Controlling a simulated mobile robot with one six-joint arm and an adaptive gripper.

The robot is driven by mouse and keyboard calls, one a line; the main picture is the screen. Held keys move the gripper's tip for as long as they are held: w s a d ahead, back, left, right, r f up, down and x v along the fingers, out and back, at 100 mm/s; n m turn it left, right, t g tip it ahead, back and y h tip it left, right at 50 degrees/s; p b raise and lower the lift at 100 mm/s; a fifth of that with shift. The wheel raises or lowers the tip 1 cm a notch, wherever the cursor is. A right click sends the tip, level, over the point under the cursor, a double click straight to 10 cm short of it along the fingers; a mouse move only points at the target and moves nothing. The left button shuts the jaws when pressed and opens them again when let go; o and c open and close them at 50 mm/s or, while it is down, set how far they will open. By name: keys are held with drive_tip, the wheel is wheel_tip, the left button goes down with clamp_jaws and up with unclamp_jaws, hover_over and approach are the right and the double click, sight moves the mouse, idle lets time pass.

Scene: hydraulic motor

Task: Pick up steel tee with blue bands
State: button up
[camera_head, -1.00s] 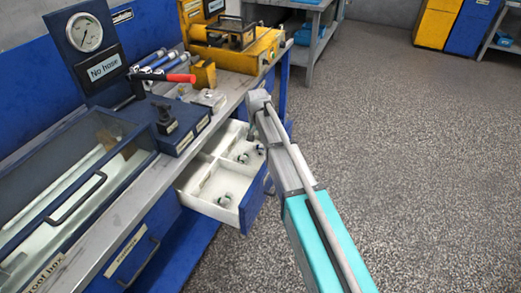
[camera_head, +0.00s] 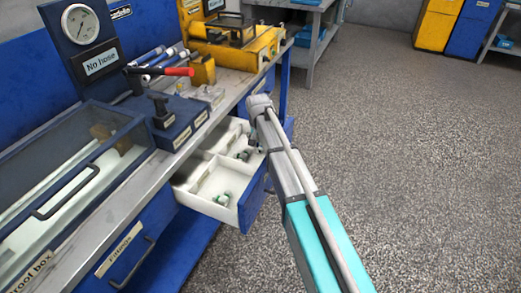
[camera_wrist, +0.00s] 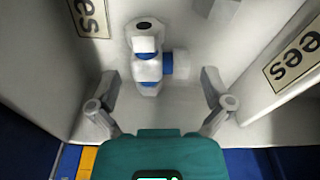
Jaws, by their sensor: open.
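The steel tee with blue bands (camera_wrist: 148,72) lies in a white compartment in the wrist view. Its run points up and down the picture and its branch points right. My gripper (camera_wrist: 159,80) is open, with one finger on each side of the tee and gaps between. Nothing is held. In the head view, small fittings (camera_head: 222,199) lie in the open white drawer (camera_head: 205,206); I cannot tell which one is this tee.
Labels ending in "ees" (camera_wrist: 90,17) show on both sides in the wrist view. White drawer walls and dividers stand close around the fittings. A workbench edge (camera_head: 150,188) runs beside the drawer. A pale block (camera_wrist: 219,9) shows at the top. The floor (camera_head: 420,180) at right is clear.

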drive_tip(key=shift+f, duration=0.5)
drive_tip(key=c, duration=1.2)
drive_tip(key=shift+r, duration=0.15)
wheel_tip(320, 180, up, 10)
drive_tip(key=p, duration=0.9)
drive_tip(key=shift+p, duration=0.3)
